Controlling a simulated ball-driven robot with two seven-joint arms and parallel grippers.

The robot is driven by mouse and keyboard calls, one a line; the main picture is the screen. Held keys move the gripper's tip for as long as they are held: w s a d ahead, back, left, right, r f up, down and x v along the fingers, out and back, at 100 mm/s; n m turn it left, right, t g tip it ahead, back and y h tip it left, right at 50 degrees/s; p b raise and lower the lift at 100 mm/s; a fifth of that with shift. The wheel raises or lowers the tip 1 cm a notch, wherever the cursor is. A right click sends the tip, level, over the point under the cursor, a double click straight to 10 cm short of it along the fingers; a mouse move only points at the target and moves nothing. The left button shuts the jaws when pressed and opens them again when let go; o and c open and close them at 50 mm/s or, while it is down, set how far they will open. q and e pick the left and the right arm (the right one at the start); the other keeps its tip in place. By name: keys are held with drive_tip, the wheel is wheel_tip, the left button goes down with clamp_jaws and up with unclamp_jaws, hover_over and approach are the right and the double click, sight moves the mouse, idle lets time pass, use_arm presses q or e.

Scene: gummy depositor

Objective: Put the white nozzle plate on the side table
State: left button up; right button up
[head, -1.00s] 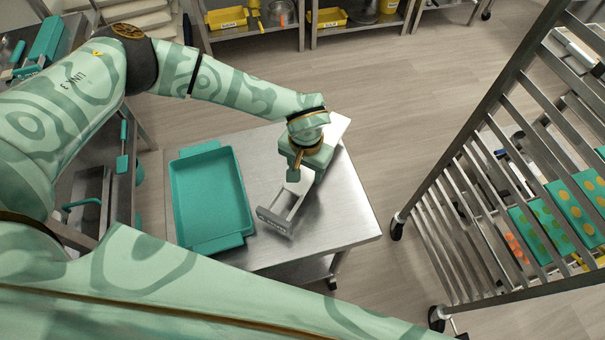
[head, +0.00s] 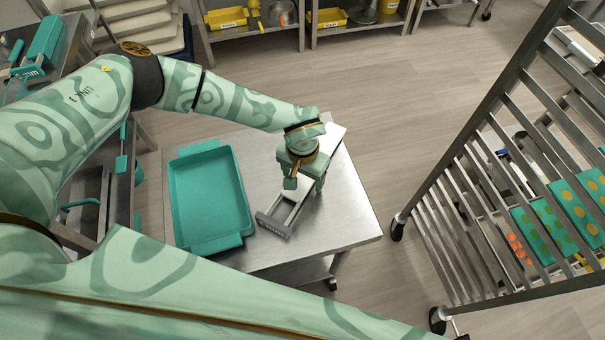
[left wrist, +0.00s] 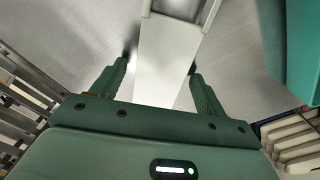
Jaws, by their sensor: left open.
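The white nozzle plate (head: 333,136) is a long flat piece with a grey open frame (head: 287,213) at its near end. It lies on the steel table (head: 345,215), right of a teal tray. My left gripper (head: 299,184) is over its middle and hides part of it in the head view. In the left wrist view my left gripper (left wrist: 160,66) is open, with one finger on each side of the white plate (left wrist: 167,62) and gaps on both sides. My right gripper is in neither view.
The teal tray (head: 188,243) fills the left of the table. The table's right front is bare. A slatted metal rack (head: 470,195) on wheels stands to the right, with floor (head: 400,110) between. Shelves with yellow bins (head: 228,17) stand at the back.

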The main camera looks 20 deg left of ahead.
sight(303, 179)
use_arm(q)
wheel_tip(303, 179, up, 12)
drive_tip(key=p, duration=0.2)
drive_tip(key=shift+s, duration=0.1)
